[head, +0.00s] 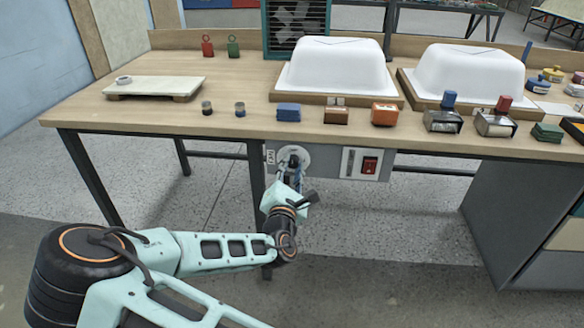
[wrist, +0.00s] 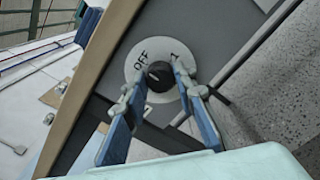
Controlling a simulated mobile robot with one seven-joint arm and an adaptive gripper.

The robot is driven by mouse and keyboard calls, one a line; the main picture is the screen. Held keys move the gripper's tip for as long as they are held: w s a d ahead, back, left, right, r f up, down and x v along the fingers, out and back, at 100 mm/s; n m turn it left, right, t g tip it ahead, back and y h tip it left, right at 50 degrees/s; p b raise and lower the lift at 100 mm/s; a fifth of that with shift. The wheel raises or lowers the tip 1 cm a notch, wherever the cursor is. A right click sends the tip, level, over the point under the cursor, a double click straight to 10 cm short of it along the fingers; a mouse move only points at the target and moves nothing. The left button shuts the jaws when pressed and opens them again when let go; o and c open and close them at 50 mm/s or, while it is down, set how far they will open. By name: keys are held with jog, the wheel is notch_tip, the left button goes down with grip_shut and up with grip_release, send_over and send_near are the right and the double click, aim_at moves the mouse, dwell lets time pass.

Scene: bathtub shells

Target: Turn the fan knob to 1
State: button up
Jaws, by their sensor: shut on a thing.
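The fan knob (wrist: 160,74) is a small black knob on a round white dial (wrist: 147,50) that reads OFF and 1. The dial is on a grey panel under the bench's front edge; it also shows in the head view (head: 296,155). In the wrist view my gripper (wrist: 158,82) has its two blue fingers on either side of the knob, shut on it. The pointer direction on the knob is too small to tell. In the head view my gripper (head: 292,172) reaches up to the dial and partly covers it.
A red rocker switch (head: 370,165) sits on the panel right of the dial. The wooden bench (head: 180,122) above carries two white tub shells (head: 335,66), (head: 468,73) and several blocks. A grey cabinet (head: 505,205) stands right. The floor below the panel is open.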

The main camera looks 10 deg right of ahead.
jog(key=shift+m, duration=0.3)
jog(key=m+p, duration=0.1)
jog(key=m, duration=0.2)
jog(key=shift+m, duration=0.4)
jog(key=m, duration=0.4)
jog(key=shift+m, duration=0.3)
jog(key=m, duration=0.4)
jog(key=shift+f, duration=0.1)
jog(key=shift+m+b, duration=0.6)
jog(key=shift+m, duration=1.9)
jog(key=o, duration=1.2)
jog(key=shift+c, duration=0.2)
